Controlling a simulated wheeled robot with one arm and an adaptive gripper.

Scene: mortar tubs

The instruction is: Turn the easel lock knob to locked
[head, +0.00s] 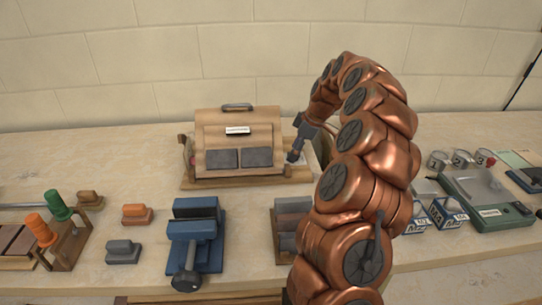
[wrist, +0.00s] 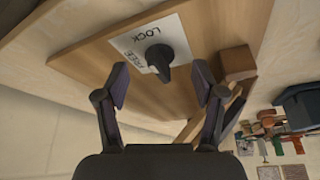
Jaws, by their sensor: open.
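The wooden easel (head: 208,133) stands on the bench against the wall, with a small label and two dark grey pads on its sloped face. In the wrist view, the black lock knob (wrist: 158,57) sits on a white plate (wrist: 177,35) marked LOCK and FREE on the easel's wooden side (wrist: 95,53). The knob lies between my gripper's (wrist: 162,76) two open fingers, and I see no clear contact. I cannot tell exactly which mark the knob points to. In the head view, my gripper (head: 294,156) is at the easel's right side, and the knob is not clearly visible there.
A blue vise-like tool (head: 196,238) stands in front of the easel. Left of it are small floats (head: 123,251) and a rack with orange and green handles (head: 62,235). Numbered cups (head: 462,160) and a green-grey case (head: 500,217) are at right. My arm hides part of the bench.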

